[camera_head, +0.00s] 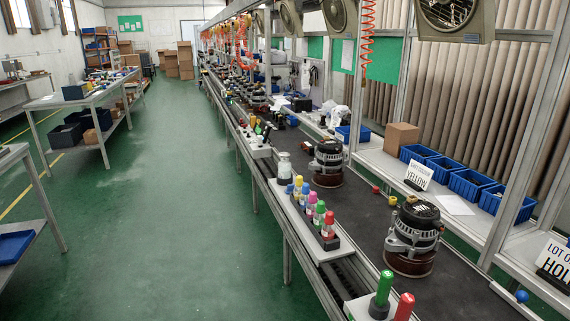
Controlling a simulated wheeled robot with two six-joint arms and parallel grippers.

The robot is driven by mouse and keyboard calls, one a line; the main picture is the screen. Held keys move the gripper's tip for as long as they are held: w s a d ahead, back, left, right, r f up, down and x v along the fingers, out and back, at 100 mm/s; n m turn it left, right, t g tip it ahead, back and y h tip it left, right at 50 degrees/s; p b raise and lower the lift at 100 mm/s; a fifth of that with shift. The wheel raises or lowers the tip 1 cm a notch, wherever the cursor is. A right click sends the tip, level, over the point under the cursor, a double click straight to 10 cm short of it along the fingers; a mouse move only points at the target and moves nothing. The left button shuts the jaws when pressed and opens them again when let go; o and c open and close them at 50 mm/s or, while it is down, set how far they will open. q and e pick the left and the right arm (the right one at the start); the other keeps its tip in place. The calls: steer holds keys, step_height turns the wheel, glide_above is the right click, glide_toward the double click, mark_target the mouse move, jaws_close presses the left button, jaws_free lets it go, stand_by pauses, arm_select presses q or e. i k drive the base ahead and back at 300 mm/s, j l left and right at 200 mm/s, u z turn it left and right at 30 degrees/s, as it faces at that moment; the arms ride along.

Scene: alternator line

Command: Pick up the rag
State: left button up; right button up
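I cannot make out a rag for certain. A white crumpled thing (338,115) lies on the shelf side of the line, beyond the nearer alternator parts; it is too small to tell whether it is cloth or plastic. Neither my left gripper nor my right gripper is in view.
Alternators (414,238) stand on the dark conveyor (365,212). Capped bottles (310,207) and a glass jar (284,168) line its near edge. Blue bins (467,185), a cardboard box (401,138) and signs (418,175) occupy the right shelf. The green floor (170,210) left of the line is clear.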

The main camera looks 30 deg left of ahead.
mark_target(290, 188)
steer(key=z, duration=0.2)
steer(key=i+j+z, duration=0.15)
steer(key=j+z, duration=0.15)
steer(key=i+j+z, duration=0.1)
steer(key=j+z, duration=0.2)
steer(key=j, duration=0.15)
steer(key=j+z, duration=0.3)
steer(key=i+j, duration=0.05)
